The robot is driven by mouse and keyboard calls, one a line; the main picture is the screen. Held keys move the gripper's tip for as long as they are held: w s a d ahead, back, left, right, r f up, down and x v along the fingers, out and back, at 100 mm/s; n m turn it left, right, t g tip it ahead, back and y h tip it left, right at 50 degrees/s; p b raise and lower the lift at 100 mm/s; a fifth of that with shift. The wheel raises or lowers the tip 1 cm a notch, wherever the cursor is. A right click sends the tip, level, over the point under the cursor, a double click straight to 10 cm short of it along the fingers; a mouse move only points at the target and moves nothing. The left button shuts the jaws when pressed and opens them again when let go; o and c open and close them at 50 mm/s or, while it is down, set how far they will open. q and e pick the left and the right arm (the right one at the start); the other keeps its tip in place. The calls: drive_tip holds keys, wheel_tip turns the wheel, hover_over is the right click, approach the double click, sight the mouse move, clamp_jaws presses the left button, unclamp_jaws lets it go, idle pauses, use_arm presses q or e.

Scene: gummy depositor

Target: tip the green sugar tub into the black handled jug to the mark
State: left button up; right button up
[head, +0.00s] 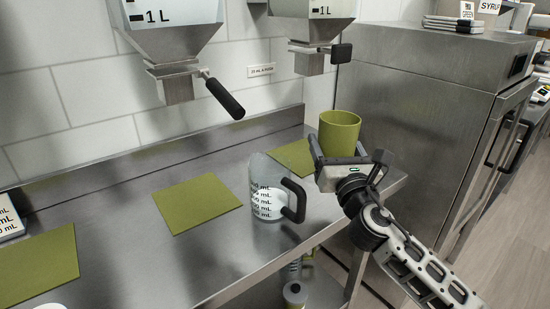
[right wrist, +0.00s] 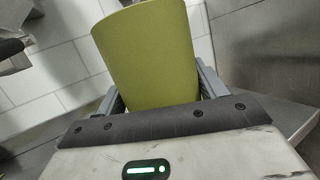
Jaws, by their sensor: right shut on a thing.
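The green sugar tub (head: 339,133) is at the right end of the steel counter, roughly upright, and my right gripper (head: 337,162) is shut on it. In the right wrist view the tub (right wrist: 146,55) stands between the two fingers (right wrist: 158,92); its contents are hidden. The clear jug with a black handle (head: 268,191) stands upright on the counter, left of the tub and apart from it. Its side has several black mL marks, and white matter shows low inside. My left gripper is not in view.
Green mats (head: 197,204) lie on the counter (head: 150,262). Two steel hoppers marked 1 L hang above; the left one (head: 172,45) has a black lever (head: 225,98). A steel cabinet (head: 412,100) stands at the right, close to my right arm.

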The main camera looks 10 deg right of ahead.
sight(339, 154)
drive_tip(key=shift+s+a+r+p, duration=0.1)
drive_tip(key=shift+s+a+p, duration=0.2)
drive_tip(key=shift+s, duration=1.05)
drive_tip(key=shift+s+a+p, duration=0.15)
drive_tip(key=shift+s+a, duration=0.1)
drive_tip(key=shift+s, duration=1.1)
